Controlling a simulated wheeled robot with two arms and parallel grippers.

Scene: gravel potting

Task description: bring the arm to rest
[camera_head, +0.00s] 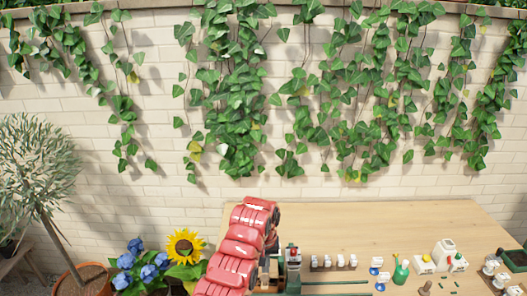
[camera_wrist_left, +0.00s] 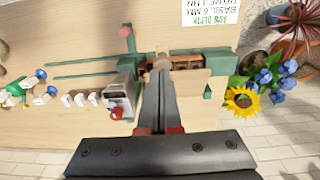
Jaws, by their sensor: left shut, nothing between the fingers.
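My left gripper (camera_wrist_left: 160,72) shows in the left wrist view with its two dark fingers together and nothing between them. Its fingers point toward a green-framed wooden fixture (camera_wrist_left: 188,62) on the table; whether they touch it cannot be told. In the head view my red left arm rises from the bottom edge and bends over the table's left end, hiding part of it. The fingertips are not clear there. My right gripper is in neither view.
The wooden table (camera_head: 390,220) has a clear back half. Along its front are a grey device with a red knob (camera_wrist_left: 122,92), small jars (camera_head: 335,261), a green bottle (camera_head: 400,272) and a white jug (camera_head: 444,252). A sunflower (camera_head: 185,246) and blue flowers (camera_head: 140,265) stand left.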

